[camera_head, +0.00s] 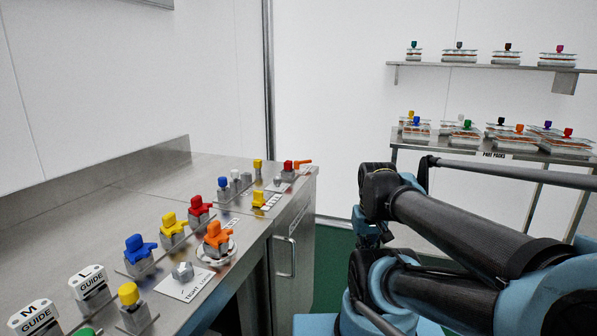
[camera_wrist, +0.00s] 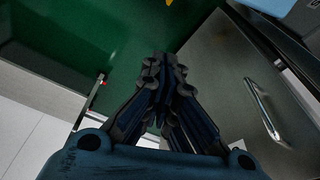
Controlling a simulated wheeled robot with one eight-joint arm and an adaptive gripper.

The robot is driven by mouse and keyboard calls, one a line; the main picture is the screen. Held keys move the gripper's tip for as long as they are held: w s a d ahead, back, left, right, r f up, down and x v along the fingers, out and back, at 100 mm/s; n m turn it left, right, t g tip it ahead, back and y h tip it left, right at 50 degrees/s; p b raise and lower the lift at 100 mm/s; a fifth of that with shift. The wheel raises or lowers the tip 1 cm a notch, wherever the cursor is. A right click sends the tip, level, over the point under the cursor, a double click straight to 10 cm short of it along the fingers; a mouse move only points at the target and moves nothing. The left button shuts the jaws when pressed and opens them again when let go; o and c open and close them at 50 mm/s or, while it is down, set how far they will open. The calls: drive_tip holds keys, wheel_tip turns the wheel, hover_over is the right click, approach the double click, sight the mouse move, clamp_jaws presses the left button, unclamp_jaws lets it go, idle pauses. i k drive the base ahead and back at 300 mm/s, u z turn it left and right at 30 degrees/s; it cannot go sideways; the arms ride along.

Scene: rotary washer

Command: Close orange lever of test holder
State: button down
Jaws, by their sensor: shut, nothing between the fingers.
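A small orange lever (camera_head: 303,162) sticks out to the right from a red-topped block (camera_head: 288,166) near the far right corner of the steel bench; I cannot read its label, so I cannot tell if this is the test holder. Another orange handle (camera_head: 216,235) stands on a round base nearer the front edge. My gripper (camera_wrist: 164,62) is shut and empty in the wrist view, over the green floor and beside the cabinet front. In the head view it hangs partly hidden by my arm, right of the bench and apart from it. A small orange-yellow piece shows at the wrist view's top edge.
The steel bench (camera_head: 105,190) carries several blue, yellow and red handled fixtures and white GUIDE blocks (camera_head: 88,283). A cabinet handle (camera_head: 285,258) juts from its front; it also shows in the wrist view (camera_wrist: 262,108). Shelves (camera_head: 480,66) with knobbed packs stand behind my arm.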

sight(296, 163)
drive_tip(key=k, duration=1.1)
drive_tip(key=z, duration=0.3)
drive_tip(key=i, duration=1.45)
drive_tip(key=u, duration=0.3)
